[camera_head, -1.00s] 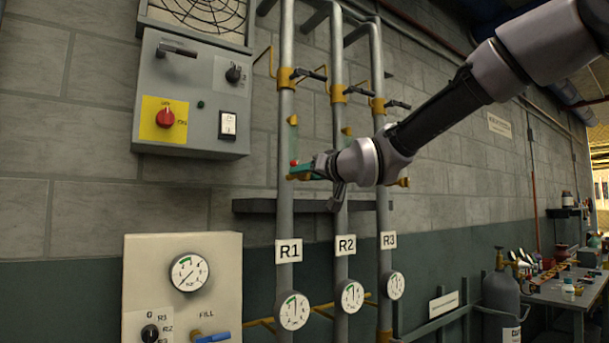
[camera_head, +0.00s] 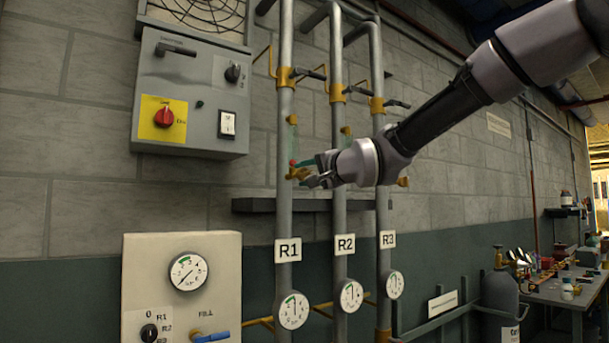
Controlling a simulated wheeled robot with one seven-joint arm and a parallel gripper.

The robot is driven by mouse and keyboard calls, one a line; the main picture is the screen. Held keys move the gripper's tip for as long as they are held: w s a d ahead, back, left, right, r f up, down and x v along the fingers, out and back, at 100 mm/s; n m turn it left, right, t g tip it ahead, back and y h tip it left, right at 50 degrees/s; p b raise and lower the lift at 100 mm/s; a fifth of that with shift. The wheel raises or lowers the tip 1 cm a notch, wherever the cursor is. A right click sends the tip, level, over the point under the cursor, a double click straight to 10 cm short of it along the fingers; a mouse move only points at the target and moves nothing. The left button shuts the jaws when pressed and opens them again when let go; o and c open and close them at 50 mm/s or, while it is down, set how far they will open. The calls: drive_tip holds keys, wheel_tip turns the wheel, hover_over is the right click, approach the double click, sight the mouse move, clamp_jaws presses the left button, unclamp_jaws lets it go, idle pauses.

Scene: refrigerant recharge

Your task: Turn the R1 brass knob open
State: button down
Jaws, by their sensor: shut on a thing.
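The R1 pipe (camera_head: 284,205) is the leftmost of three grey vertical pipes, with an R1 label (camera_head: 288,250) low on it. A small brass knob (camera_head: 295,174) is on this pipe at mid height, beside a small red ball (camera_head: 292,162) and a greenish sight tube (camera_head: 293,134). My gripper (camera_head: 306,172) reaches in from the right, in front of the R2 pipe (camera_head: 340,205). Its fingers are shut on the brass knob, partly hiding it. The knob's exact turn angle is too small to tell.
The R3 pipe (camera_head: 382,212) runs close on the right, behind my wrist. A dark shelf (camera_head: 258,205) lies just below. A grey control box (camera_head: 190,95) and a gauge panel (camera_head: 150,265) stand left. Black-handled valves (camera_head: 308,75) are above. Round gauges (camera_head: 293,311) hang below.

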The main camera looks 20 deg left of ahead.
drive_tip(key=shift+f+m, duration=0.1)
drive_tip(key=shift+m, duration=1.9)
drive_tip(key=shift+c, duration=2.3)
unclamp_jaws()
drive_tip(key=v, duration=1)
drive_tip(key=shift+s+d, duration=0.15)
drive_tip(key=shift+d, duration=0.2)
